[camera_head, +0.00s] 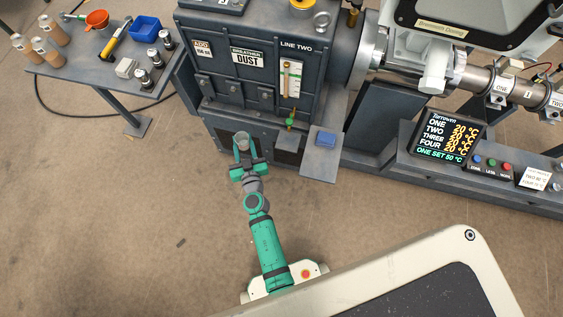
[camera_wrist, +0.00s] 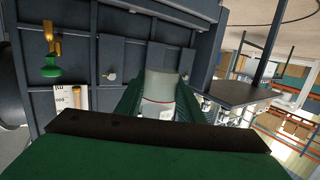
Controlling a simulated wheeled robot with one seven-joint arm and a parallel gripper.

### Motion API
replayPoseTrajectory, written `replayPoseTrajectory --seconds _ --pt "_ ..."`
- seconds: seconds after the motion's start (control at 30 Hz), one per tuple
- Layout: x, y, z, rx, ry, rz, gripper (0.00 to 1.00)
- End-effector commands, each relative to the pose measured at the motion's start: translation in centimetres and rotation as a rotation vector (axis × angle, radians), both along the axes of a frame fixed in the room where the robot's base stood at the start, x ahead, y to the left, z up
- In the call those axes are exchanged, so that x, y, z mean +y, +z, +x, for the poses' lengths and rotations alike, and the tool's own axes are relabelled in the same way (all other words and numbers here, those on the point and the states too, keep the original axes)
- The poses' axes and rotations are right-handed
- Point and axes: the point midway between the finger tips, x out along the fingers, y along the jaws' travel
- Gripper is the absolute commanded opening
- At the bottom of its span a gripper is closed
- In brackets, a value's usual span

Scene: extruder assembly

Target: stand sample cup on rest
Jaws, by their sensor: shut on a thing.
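My gripper (camera_head: 242,168) is in front of the dark gearbox housing, low at its front face. It is shut on a pale, clear sample cup (camera_head: 241,143), which stands out beyond the fingers. In the wrist view the cup (camera_wrist: 160,95) sits between the green fingers, its lower part partly hidden by them. A small grey shelf (camera_head: 320,168) with a blue pad (camera_head: 325,140) juts from the housing to the right of my gripper. I cannot tell for sure whether this shelf is the rest. The cup is apart from it.
A green-handled valve (camera_head: 290,123) sits below the sight gauge (camera_head: 290,80) on the housing (camera_head: 215,60).

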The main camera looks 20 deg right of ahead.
Motion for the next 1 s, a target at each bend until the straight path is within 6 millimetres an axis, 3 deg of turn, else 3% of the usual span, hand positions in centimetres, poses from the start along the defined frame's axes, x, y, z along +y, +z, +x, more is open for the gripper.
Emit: replayPoseTrajectory --seconds 1.0 --pt "-4.1 -5.6 -2.0 -0.002 -0.181 -0.003 0.13"
